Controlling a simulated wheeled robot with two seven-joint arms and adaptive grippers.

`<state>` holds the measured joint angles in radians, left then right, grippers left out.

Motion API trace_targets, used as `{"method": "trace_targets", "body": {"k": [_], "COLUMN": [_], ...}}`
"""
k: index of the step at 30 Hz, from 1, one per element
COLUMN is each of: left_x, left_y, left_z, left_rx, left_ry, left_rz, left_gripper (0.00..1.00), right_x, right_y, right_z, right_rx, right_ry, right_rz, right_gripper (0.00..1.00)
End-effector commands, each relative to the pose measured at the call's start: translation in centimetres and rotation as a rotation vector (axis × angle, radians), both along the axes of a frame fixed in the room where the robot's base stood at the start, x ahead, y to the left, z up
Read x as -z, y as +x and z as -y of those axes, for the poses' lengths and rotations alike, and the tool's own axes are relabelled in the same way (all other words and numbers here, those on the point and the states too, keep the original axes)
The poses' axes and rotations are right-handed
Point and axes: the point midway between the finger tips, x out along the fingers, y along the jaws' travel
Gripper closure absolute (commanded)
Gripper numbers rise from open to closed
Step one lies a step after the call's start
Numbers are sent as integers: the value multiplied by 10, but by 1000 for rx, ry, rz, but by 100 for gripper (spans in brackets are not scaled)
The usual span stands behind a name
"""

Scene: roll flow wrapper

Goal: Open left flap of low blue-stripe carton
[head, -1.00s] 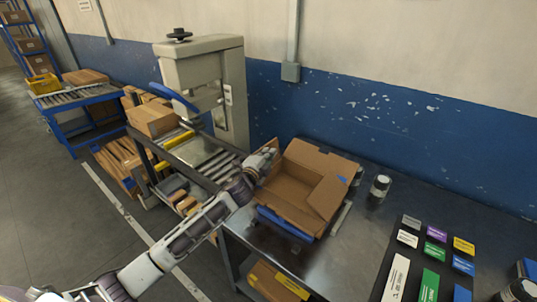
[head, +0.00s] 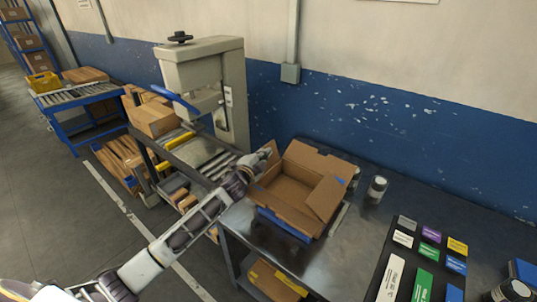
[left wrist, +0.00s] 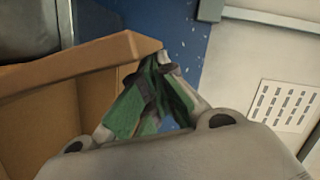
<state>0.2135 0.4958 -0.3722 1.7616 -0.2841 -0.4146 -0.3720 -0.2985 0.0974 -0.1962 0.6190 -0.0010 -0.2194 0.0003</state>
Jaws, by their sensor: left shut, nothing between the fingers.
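The open brown carton (head: 290,192) stands on the dark metal table, with a blue mark on its right flap (head: 327,196). Its back flap (head: 318,160) stands up and outward. Brown cardboard, seemingly the left flap (head: 269,161), shows at the carton's left edge beside my left gripper (head: 267,151). In the left wrist view the shut, empty green-padded fingers (left wrist: 155,95) are at the corner of a cardboard panel (left wrist: 80,68). Whether they touch it I cannot tell. My right gripper is out of view.
A beige machine (head: 205,85) with a roller conveyor stands left of the table. A jar (head: 377,188) stands right of the carton. Coloured cards lie on a dark mat (head: 385,262) at the right. The table front between carton and mat is clear.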

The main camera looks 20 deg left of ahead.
Motion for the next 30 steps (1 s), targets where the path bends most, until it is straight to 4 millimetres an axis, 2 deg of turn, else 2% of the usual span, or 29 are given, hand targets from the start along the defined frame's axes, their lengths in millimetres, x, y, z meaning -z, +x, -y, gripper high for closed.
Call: {"method": "trace_targets", "body": {"k": [1, 9, 12, 21, 30], "left_x": [-3, -2, 0, 4, 7], "left_y": [1, 6, 7, 11, 12], "left_z": [-3, -16, -21, -30, -33], "left_rx": [-1, -1, -1, 0, 1], "left_ry": [-21, -154, -198, -300, -333], "left_rz": [-10, -58, -73, -109, -122], "left_gripper": [100, 100, 100, 100, 100], "right_x": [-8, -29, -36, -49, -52], "right_y": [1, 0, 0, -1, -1], "right_z": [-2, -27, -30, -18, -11], "right_rx": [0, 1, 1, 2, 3], "right_ry": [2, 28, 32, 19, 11], "right_rz": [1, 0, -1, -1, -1], "right_gripper": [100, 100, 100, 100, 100]}}
